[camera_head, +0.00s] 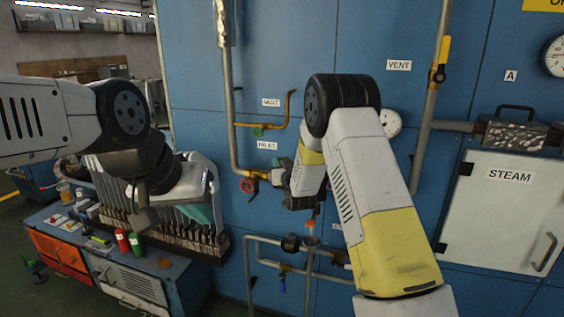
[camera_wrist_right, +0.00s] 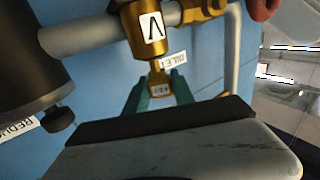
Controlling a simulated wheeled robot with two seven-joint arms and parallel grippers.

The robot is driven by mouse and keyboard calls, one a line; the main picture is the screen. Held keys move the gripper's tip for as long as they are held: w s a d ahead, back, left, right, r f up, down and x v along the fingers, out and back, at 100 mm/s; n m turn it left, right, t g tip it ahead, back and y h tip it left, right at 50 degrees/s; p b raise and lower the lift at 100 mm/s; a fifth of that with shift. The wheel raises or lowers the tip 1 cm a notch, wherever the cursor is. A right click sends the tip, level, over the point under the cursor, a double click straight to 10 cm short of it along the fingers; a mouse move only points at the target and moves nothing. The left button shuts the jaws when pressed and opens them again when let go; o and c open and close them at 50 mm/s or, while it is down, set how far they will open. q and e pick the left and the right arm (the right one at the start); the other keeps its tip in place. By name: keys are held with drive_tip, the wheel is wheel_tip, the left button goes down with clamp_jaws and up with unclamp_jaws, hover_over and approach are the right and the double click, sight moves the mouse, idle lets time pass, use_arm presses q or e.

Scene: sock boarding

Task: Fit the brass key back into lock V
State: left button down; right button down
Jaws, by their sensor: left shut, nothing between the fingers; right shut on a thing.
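The brass lock marked V (camera_wrist_right: 150,28) hangs from a pipe at the top of the right wrist view. The brass key (camera_wrist_right: 159,86), with a small tag-like marking too small to read, is just below it. My right gripper (camera_wrist_right: 158,92) is shut on the key, with a green finger on each side. The key's upper end meets the lock's lower end; I cannot tell how deep it sits. My left gripper (camera_head: 200,214) is shut and empty before the workbench.
The blue panel carries pipes, a red valve wheel (camera_head: 248,185) and a yellow-handled valve (camera_head: 438,73). A white STEAM cabinet (camera_head: 495,215) stands at the right. A workbench (camera_head: 125,283) with red and green bottles is at the lower left. A dark cylinder (camera_wrist_right: 28,72) sits left of the lock.

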drive_tip(key=shift+f, duration=1.05)
drive_tip(key=c, duration=1)
unclamp_jaws()
drive_tip(key=shift+o, duration=0.2)
drive_tip(key=v, duration=0.7)
drive_tip(key=shift+s, duration=0.4)
drive_tip(key=shift+d, duration=0.1)
